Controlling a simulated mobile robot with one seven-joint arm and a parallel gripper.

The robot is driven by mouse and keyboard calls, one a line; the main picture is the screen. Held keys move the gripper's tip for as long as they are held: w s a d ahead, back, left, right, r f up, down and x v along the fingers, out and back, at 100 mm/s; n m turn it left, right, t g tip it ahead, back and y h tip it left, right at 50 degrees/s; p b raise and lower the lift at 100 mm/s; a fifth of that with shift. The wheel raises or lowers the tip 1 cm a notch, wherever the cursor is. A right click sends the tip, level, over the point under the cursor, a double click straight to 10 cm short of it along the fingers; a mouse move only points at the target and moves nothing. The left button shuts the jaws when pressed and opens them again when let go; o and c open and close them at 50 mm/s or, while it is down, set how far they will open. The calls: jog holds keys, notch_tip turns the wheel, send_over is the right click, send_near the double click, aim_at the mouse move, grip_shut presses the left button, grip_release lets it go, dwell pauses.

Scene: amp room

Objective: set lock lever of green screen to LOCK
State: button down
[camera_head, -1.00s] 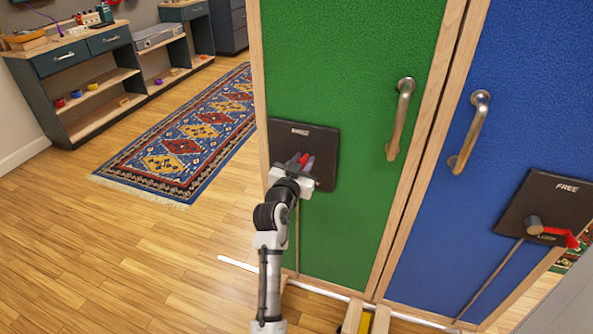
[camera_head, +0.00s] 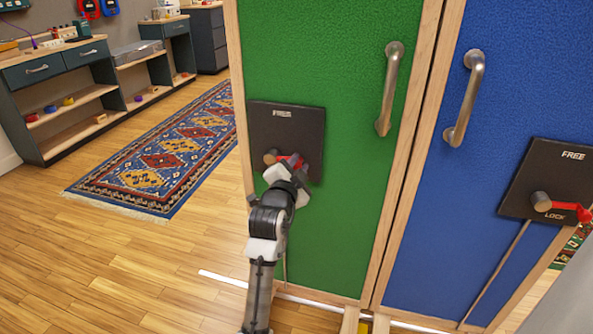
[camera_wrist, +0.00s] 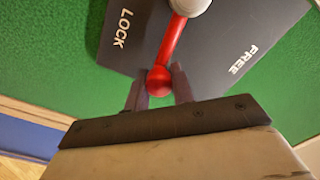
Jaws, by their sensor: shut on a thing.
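The green screen (camera_head: 320,60) stands ahead with a dark lock plate (camera_head: 305,130) on its lower left. The plate also shows in the wrist view (camera_wrist: 215,50), with LOCK at left and FREE at right. The red lever (camera_wrist: 172,45) runs from a grey hub (camera_wrist: 195,4) to a ball knob and points between the two words. In the head view the lever (camera_head: 294,160) points right from its hub (camera_head: 270,157). My gripper (camera_wrist: 158,86) is shut on the lever's knob, one finger on each side. In the head view my gripper (camera_head: 292,172) covers the plate's lower part.
A blue screen (camera_head: 500,90) adjoins at right, with its own FREE/LOCK plate and red lever (camera_head: 570,210). Metal handles (camera_head: 390,85) stick out from both screens. A rug (camera_head: 165,150) and shelves (camera_head: 70,110) lie at left.

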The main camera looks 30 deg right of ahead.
jog(key=shift+f, duration=0.25)
dwell(0.3)
jog(key=c, duration=1.2)
grip_release()
jog(key=shift+s+a, duration=0.1)
